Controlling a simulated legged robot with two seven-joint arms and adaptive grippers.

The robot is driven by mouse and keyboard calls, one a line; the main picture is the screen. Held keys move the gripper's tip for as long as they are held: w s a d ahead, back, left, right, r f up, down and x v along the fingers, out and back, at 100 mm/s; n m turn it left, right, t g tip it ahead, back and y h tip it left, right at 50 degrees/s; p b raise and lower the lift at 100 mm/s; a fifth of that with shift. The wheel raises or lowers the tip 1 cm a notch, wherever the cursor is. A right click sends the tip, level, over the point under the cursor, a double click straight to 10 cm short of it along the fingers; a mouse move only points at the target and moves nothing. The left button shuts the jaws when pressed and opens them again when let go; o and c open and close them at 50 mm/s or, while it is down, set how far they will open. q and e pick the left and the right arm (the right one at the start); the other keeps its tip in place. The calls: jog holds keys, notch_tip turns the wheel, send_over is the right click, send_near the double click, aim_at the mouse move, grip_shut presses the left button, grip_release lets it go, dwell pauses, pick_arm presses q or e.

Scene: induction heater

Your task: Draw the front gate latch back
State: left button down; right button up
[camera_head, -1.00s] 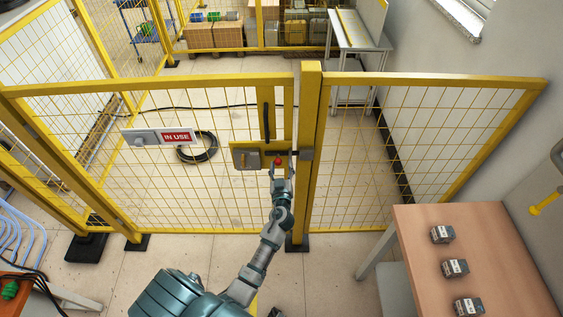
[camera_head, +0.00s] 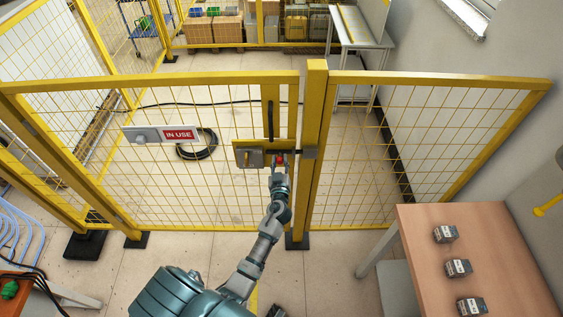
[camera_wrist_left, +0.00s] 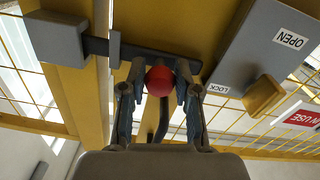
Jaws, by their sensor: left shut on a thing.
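The front gate latch is a dark sliding bar (camera_wrist_left: 140,51) with a red ball knob (camera_wrist_left: 159,82) on the yellow gate plate. In the wrist view the bar runs left across the gap to a grey block (camera_wrist_left: 57,40) on the yellow post. The red knob also shows in the head view (camera_head: 280,159), near the gate's right edge. My left gripper (camera_head: 279,165) is at the knob from the near side. In the wrist view its fingers (camera_wrist_left: 160,76) are closed on either side of the knob.
A grey lock plate (camera_wrist_left: 268,55) marked OPEN and LOCK has a yellow handle (camera_wrist_left: 263,96). An IN USE sign (camera_head: 179,134) hangs on the gate mesh. A yellow post (camera_head: 313,150) stands right of the latch. A brown table (camera_head: 480,225) with small boxes stands at right.

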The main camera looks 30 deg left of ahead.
pick_arm(q)
jog(key=s+a, duration=0.2)
jog(key=a, duration=0.1)
jog(key=s+a, duration=0.1)
jog(key=shift+a+r, duration=0.1)
jog(key=shift+a, duration=0.3)
jog(key=shift+w, duration=0.1)
jog(key=c, duration=1)
grip_release()
jog(key=shift+c, duration=0.2)
jog(key=shift+o, duration=1.1)
jog(key=shift+a, duration=0.2)
jog(key=v, duration=1.2)
